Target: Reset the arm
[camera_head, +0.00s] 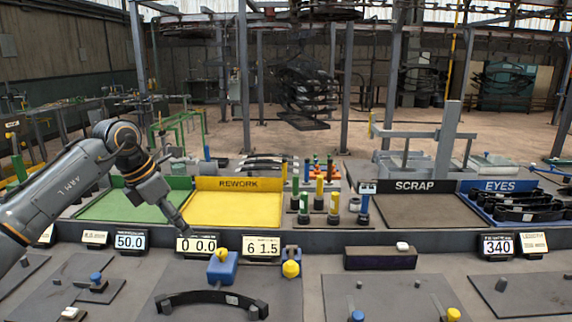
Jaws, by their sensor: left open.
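My left arm comes in from the left. Its gripper (184,228) points down and to the right, just in front of the yellow REWORK tray (235,210) and close to the display reading 0 0.0 (196,245). It is open, and I see nothing held in it, though the fingertips are small here. A black curved spring part (211,298) lies on the grey plate below it, apart from the gripper. My right gripper is not in view.
A blue block with a yellow knob (222,267) stands below the displays. A green tray (135,206), the dark SCRAP tray (430,212) and the blue EYES tray (515,207) with several black parts line the back. Colored posts (333,207) stand between REWORK and SCRAP.

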